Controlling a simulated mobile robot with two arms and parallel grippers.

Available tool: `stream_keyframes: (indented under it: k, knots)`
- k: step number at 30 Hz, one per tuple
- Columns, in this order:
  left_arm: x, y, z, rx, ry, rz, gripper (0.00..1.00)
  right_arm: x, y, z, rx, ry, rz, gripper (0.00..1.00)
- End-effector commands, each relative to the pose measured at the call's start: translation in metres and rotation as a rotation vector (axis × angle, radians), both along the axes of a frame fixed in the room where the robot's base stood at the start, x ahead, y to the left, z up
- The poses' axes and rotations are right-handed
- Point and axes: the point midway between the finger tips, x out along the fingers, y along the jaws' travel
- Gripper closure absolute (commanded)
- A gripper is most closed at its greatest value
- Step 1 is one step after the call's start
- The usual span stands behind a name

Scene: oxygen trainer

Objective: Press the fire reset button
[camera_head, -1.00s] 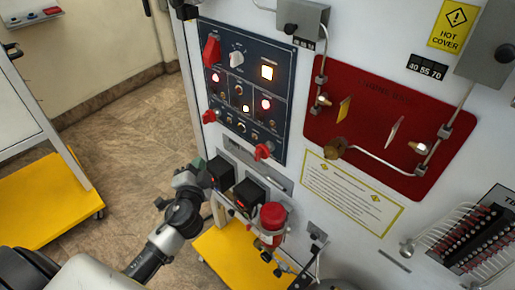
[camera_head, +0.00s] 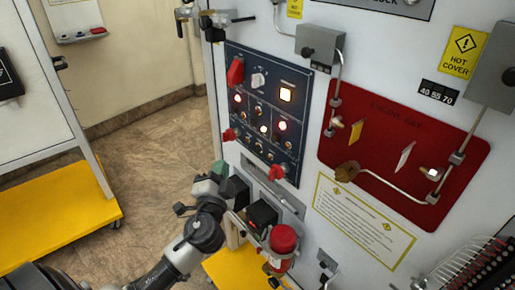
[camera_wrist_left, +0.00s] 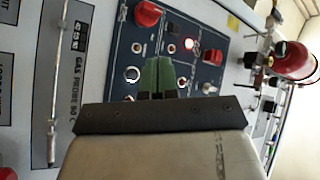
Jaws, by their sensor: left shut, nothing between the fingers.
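My left gripper (camera_head: 219,170) has green fingertips, pressed together and empty, below and left of the panel's lower left corner. In the left wrist view, the gripper (camera_wrist_left: 157,76) overlaps the panel (camera_wrist_left: 135,48), near a lit red lamp (camera_wrist_left: 189,44); I cannot judge the gap. My right gripper is out of view.
A red-topped fitting (camera_head: 283,240) and black boxes (camera_head: 262,214) stick out below the panel. A red knob (camera_head: 276,172) is at its lower right. The red engine bay plate (camera_head: 400,140) is farther right. Open floor (camera_head: 150,150) lies left.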

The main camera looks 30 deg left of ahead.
Motion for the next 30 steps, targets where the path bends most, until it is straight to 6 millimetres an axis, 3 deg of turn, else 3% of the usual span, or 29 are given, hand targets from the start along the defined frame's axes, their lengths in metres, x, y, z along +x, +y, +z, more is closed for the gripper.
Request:
stream_keyframes:
  k: [10,15,30]
  knots:
    - [0.046,-0.019,0.002,0.0,-0.002,-0.001,1.0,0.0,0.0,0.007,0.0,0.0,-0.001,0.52]
    - [0.061,-0.025,-0.001,-0.002,-0.001,0.001,1.0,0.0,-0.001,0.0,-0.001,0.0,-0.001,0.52]
    - [0.069,-0.029,0.0,0.001,0.0,0.0,1.0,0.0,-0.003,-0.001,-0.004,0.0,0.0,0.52]
